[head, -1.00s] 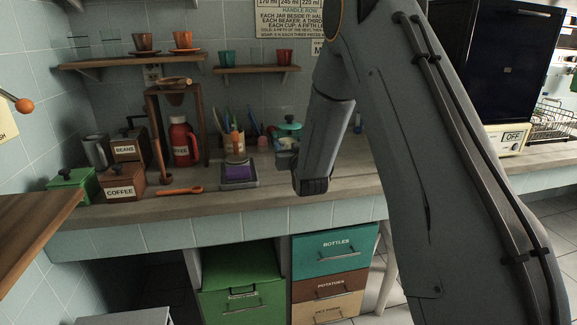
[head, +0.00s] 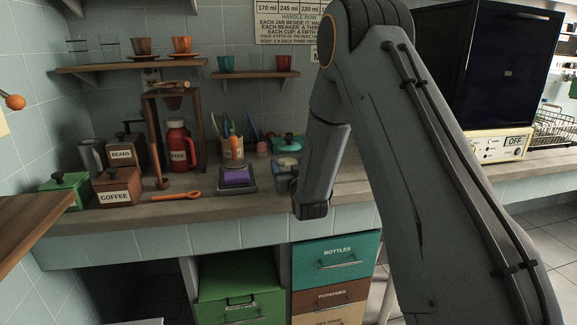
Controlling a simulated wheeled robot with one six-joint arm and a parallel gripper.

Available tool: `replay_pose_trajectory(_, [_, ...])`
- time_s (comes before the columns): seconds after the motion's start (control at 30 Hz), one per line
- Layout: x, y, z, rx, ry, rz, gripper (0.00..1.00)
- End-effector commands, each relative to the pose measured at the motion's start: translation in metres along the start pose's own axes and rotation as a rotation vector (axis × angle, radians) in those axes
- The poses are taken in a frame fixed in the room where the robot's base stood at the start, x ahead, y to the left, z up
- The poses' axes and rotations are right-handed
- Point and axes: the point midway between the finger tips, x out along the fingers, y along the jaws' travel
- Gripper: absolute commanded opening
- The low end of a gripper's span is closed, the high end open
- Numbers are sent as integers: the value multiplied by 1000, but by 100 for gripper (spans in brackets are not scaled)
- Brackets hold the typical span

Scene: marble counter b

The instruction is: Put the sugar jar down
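My gripper (head: 286,182) is at the jar, largely hidden behind my forearm, with only a small grey part showing. It appears shut on the jar, as the two moved down together, but the fingertips are not clear. The jar is at or close above the counter (head: 330,195); whether its base touches is hidden.
A utensil cup (head: 233,148) and red flask (head: 178,146) stand behind. Coffee (head: 117,186), beans (head: 122,154) and green (head: 66,190) boxes stand left. A wooden spoon (head: 176,196) lies in front.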

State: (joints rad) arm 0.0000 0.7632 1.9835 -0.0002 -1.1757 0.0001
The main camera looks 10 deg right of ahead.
Motion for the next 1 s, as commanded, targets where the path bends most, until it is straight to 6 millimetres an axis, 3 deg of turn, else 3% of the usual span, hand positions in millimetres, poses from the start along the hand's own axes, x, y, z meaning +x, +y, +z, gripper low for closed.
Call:
replay_pose_trajectory(0.43, [-4, 0, -4, 0, -1, 0, 75])
replay_pose_trajectory(1.0, [-106, 0, -3, 0, 0, 0, 75])
